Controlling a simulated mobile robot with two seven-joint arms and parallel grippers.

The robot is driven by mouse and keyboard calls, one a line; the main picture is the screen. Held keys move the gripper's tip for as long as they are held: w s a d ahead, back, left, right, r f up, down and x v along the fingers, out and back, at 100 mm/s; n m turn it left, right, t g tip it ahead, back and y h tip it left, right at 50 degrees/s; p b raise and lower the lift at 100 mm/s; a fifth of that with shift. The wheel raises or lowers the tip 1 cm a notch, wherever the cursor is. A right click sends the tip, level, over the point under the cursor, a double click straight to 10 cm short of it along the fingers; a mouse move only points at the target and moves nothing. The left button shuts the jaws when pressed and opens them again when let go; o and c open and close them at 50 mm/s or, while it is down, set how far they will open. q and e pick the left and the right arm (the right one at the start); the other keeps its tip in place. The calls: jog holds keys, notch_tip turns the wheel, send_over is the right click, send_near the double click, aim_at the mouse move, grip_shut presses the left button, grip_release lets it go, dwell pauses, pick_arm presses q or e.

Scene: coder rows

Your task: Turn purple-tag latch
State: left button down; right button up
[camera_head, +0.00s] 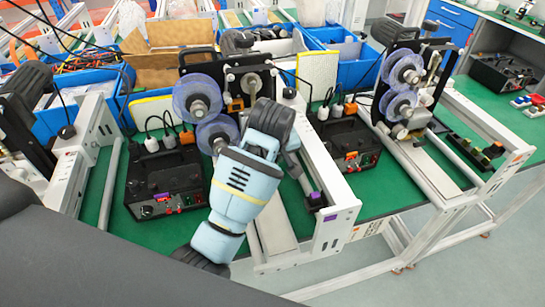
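A small black latch-like block with a purple top (316,199) sits on the inner side of the middle station's white rail. A purple tag (331,218) is on that rail's front end. My light-blue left arm (242,182) reaches in from the lower left, in front of the middle station. Its dark end (271,120) is above and left of the purple-topped block and apart from it in the picture. The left gripper's fingers are hidden or too unclear to tell open from shut. My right gripper is not in view.
Translucent blue-purple discs (198,97) and a black control box (164,181) stand left of my arm. Another black box (348,146) is to the right, beside a second disc station (403,85) whose rail has an orange tag (516,158). Blue bins stand behind.

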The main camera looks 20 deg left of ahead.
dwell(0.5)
pick_arm(q)
jog(key=c, duration=1.3)
grip_release()
jog(key=shift+o, duration=0.2)
